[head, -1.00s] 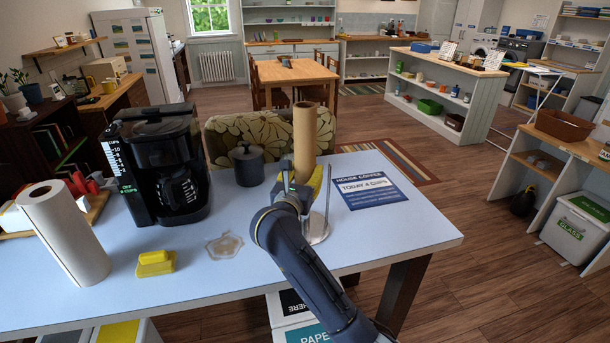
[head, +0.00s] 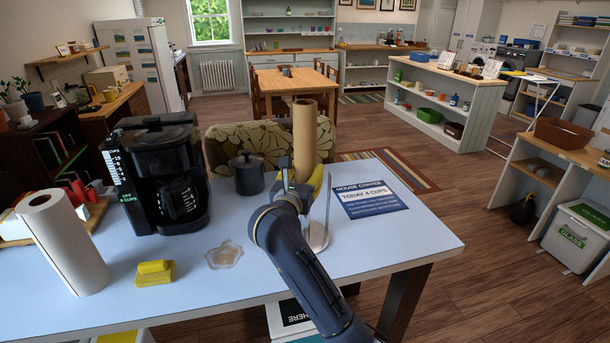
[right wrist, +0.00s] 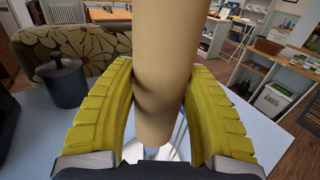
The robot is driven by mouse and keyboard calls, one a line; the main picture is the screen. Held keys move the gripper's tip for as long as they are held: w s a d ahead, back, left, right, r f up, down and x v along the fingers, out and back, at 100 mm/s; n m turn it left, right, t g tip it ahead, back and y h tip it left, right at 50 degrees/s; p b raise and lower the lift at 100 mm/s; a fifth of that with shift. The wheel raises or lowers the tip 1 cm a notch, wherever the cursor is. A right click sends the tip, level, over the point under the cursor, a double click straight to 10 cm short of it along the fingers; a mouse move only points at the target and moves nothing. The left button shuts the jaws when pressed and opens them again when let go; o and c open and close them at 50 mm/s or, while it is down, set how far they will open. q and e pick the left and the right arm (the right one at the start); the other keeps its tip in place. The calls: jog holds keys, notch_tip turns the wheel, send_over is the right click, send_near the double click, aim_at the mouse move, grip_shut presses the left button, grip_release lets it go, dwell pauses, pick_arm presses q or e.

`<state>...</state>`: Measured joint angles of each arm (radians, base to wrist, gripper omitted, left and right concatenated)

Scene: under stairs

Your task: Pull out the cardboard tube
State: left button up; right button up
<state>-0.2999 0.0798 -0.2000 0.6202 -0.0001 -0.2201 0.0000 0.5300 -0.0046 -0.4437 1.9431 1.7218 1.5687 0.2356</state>
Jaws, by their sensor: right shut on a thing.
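In the right wrist view the yellow fingers of my right gripper (right wrist: 160,115) close on both sides of the tube (right wrist: 163,75). A shiny metal part shows below the tube's lower end there. My left gripper is not in view.
A coffee maker (head: 158,175), a dark canister (head: 248,174), a paper roll (head: 62,243), a yellow sponge (head: 155,272) and a small clear dish (head: 224,255) stand left of my arm. A printed coffee sign (head: 369,199) lies to the right. A flowered seat (head: 258,136) is behind the table.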

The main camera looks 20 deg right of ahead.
aim_at(302, 115)
jog(key=shift+r, duration=1.75)
jog(key=shift+r, duration=0.35)
jog(key=shift+r, duration=1.8)
jog(key=shift+r, duration=0.4)
jog(key=shift+r, duration=1)
jog(key=shift+r, duration=0.15)
jog(key=shift+r, duration=2.9)
